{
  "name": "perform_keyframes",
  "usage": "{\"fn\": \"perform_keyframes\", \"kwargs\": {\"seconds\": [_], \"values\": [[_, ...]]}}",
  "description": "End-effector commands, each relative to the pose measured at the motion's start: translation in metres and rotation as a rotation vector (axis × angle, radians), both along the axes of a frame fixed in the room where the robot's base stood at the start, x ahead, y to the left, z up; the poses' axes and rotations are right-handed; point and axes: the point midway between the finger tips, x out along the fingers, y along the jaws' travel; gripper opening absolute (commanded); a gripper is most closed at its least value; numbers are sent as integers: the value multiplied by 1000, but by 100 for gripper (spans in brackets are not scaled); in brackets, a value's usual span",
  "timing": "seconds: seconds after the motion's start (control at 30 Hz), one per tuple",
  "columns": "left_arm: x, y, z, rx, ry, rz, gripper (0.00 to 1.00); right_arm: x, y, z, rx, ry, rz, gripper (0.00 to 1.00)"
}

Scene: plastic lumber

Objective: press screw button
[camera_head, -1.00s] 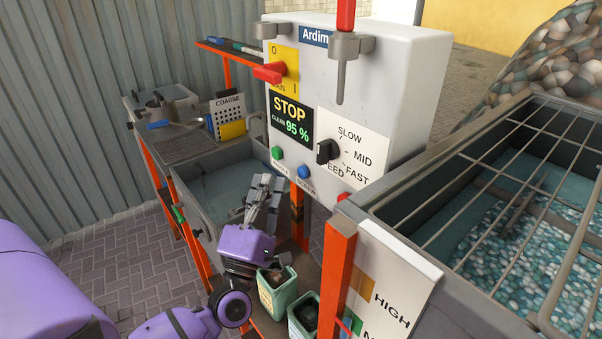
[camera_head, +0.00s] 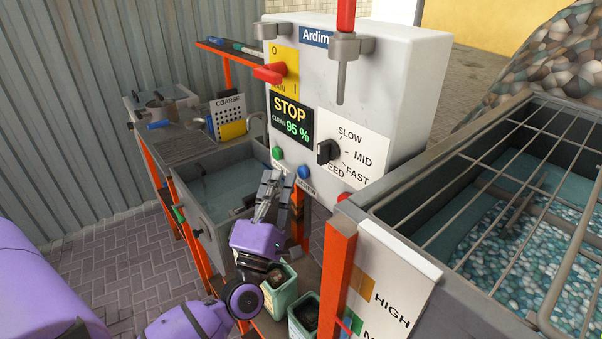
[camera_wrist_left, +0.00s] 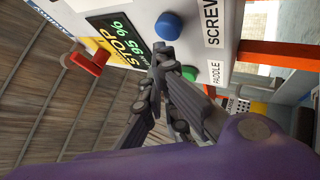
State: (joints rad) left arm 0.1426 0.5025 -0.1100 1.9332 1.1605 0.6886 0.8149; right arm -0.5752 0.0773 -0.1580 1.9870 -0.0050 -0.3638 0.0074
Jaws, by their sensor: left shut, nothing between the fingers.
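The blue screw button (camera_head: 304,172) is on the lower front of the white control box (camera_head: 395,80), right of the green paddle button (camera_head: 277,153). In the left wrist view, the blue button (camera_wrist_left: 168,26) sits by the SCREW label (camera_wrist_left: 211,22), and the green button (camera_wrist_left: 215,71) by the PADDLE label. My left gripper (camera_head: 272,180) is shut and empty, just below the two buttons. In the left wrist view its fingertips (camera_wrist_left: 172,62) appear between the two buttons, apart from the blue one as far as I can tell. My right gripper is not in view.
The box also carries a red main switch (camera_head: 269,73), a STOP screen (camera_head: 291,117) and a black speed knob (camera_head: 327,151). An orange post (camera_head: 337,270) stands to the right. Green bins (camera_head: 281,292) sit below. A water tank (camera_head: 215,185) lies at left.

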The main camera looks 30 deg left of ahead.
Motion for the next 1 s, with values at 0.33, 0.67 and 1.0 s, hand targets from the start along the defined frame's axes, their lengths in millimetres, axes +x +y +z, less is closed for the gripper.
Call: {"fn": "perform_keyframes", "kwargs": {"seconds": [0.33,0.67,1.0], "values": [[0,0,0,0,0,0,0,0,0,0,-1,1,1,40],[0,0,0,0,0,0,0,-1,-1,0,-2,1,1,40],[8,-3,0,-1,-1,0,0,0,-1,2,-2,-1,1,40]]}}
